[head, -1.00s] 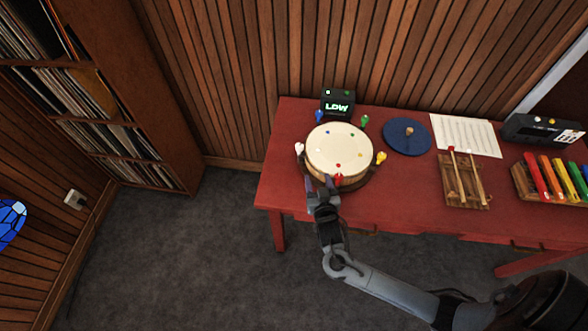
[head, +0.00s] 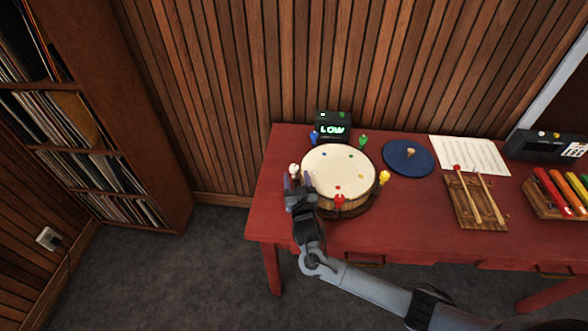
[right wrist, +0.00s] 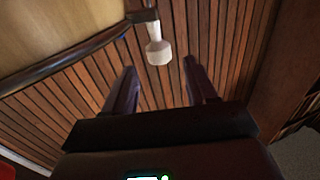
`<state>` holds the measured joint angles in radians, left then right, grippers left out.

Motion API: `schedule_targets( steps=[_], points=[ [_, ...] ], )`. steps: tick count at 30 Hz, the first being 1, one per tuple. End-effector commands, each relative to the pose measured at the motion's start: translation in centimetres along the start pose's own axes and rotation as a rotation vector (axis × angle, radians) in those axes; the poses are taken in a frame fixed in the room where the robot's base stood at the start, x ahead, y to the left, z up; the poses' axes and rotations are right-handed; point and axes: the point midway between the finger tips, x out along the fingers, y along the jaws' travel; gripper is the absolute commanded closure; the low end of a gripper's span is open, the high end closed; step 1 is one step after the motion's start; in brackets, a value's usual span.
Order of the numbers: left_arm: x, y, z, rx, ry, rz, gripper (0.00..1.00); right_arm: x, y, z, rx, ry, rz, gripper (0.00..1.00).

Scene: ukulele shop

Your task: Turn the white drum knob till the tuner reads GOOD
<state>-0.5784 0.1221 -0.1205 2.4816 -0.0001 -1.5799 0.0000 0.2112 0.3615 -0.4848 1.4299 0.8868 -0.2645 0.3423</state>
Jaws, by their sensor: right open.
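The drum (head: 337,172) has a cream head and stands on the red table, with coloured knobs around its rim. The white knob (head: 294,169) is on the drum's left side. The tuner (head: 333,127) behind the drum reads LOW in green. My right gripper (head: 297,179) is open at the drum's left edge, right by the white knob and partly covering it. In the right wrist view the white knob (right wrist: 158,50) shows between and just beyond the tips of the two spread fingers (right wrist: 162,68); neither finger visibly touches it. My left gripper is out of view.
Blue (head: 314,137), green (head: 363,141), yellow (head: 384,177) and red (head: 340,200) knobs surround the drum. A blue disc (head: 396,163), a paper sheet (head: 466,152) and a wooden rack with sticks (head: 466,207) lie to the right. The table (head: 268,215) is bare left of the drum.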

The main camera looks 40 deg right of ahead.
Motion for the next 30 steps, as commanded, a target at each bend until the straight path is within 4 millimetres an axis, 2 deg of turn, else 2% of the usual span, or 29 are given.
schedule_targets(
  steps=[3, 10, 15, 24, 30],
  points=[
    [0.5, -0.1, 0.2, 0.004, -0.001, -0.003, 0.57, 2.0, 0.0, 0.1, -0.002, 0.002, 0.001, 0.43],
    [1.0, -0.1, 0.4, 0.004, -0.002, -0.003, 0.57, 4.6, 0.0, 0.1, -0.001, 0.000, 0.000, 0.43],
    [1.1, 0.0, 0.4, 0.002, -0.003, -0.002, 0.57, 5.4, 0.0, 0.1, 0.000, -0.001, 0.000, 0.43],
    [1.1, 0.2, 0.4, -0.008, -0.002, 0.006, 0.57, 5.5, 0.0, 0.1, 0.001, -0.001, 0.000, 0.43],
    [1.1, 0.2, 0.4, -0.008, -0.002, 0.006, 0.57, 5.5, 0.0, 0.1, 0.000, -0.001, 0.000, 0.74]
  ],
)
